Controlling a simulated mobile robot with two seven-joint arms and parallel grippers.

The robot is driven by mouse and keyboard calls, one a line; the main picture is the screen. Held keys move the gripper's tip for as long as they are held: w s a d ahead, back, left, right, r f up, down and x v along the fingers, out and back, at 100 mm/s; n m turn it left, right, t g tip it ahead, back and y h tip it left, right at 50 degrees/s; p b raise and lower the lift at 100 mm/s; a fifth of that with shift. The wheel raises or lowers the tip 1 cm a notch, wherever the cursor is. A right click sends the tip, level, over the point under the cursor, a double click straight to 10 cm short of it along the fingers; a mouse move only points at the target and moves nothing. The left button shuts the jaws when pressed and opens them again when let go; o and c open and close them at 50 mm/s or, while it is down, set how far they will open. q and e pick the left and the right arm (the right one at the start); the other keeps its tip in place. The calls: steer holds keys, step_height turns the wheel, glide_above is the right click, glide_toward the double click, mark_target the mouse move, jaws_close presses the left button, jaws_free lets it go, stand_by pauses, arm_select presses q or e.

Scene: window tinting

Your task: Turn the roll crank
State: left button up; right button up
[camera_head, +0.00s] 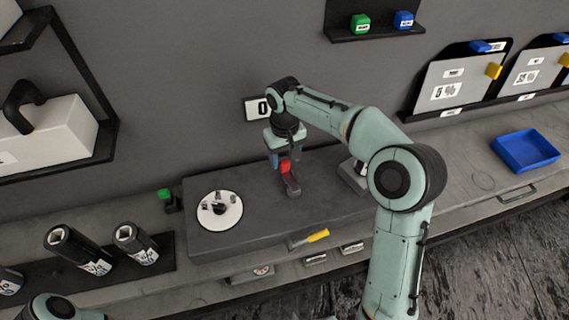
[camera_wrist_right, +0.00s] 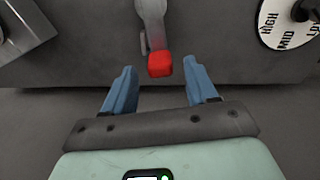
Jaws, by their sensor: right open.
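The roll crank is a grey arm (camera_head: 293,186) with a red knob (camera_head: 285,167), on the dark grey box below the wall sign. In the right wrist view the red knob (camera_wrist_right: 160,65) shows at the upper middle, and the grey crank arm (camera_wrist_right: 151,20) runs up from it. My right gripper (camera_head: 280,156) points down at the knob. Its blue fingers are open, one on each side, with the knob at about the level of the fingertips (camera_wrist_right: 160,75) and clear gaps on both sides. My left gripper is not in view; only part of my left arm shows at the lower left.
A white dial (camera_head: 220,211) marked HIGH and MID lies on the box (camera_head: 330,208) left of the crank. A yellow-handled tool (camera_head: 309,239) is at the box's front. Dark rolls (camera_head: 78,250) stand at left. A blue tray (camera_head: 525,151) is at right.

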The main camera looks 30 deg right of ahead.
mark_target(290, 178)
steer(key=shift+f, duration=1.35)
jaws_close()
steer(key=shift+d, duration=0.1)
